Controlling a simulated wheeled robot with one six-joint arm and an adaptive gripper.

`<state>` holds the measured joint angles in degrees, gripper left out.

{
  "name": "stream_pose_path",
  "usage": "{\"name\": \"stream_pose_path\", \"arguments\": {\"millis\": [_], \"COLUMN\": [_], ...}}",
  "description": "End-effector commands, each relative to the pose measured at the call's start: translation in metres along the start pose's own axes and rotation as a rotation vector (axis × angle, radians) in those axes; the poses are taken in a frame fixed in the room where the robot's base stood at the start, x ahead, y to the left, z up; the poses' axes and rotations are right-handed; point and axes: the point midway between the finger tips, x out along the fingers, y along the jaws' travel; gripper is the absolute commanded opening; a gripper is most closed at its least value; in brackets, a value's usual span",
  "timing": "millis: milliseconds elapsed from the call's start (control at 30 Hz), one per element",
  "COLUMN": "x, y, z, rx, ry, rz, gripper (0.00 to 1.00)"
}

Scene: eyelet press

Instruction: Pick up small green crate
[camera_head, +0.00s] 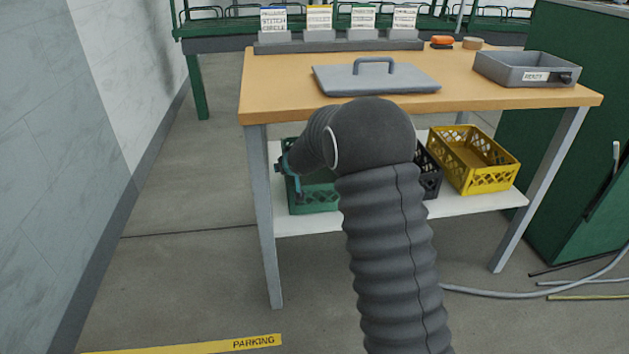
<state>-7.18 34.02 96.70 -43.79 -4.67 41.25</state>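The small green crate (317,196) stands on the white lower shelf of the table, at the shelf's left end. My dark ribbed arm crosses in front and hides the crate's right part. My gripper (294,184) is at the crate's left side, mostly hidden behind my own wrist. Only a small dark and teal part of it shows against the crate. I cannot tell whether it touches the crate or whether its fingers are open or shut.
A black crate (431,172) and a yellow crate (474,160) stand to the right on the lower shelf (470,206). The wooden tabletop (275,88) above holds a grey lid (375,82) and a grey tray (527,70). Table legs flank the shelf. A hose (500,291) lies on the floor.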

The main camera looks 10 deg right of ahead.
Motion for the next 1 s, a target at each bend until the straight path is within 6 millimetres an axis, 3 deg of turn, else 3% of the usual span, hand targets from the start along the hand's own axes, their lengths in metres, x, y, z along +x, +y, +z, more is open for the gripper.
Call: {"name": "stream_pose_path", "arguments": {"millis": [167, 367, 1000], "x": [0.0, -0.0002, -0.006], "y": [-0.0001, -0.0001, -0.0003], "z": [-0.0003, -0.0004, -0.0084], "rx": [0.0, 0.0, -0.001], "ry": [0.0, 0.0, 0.002], "rz": [0.0, 0.0, -0.001], "gripper": [0.43, 0.0, 0.0]}}
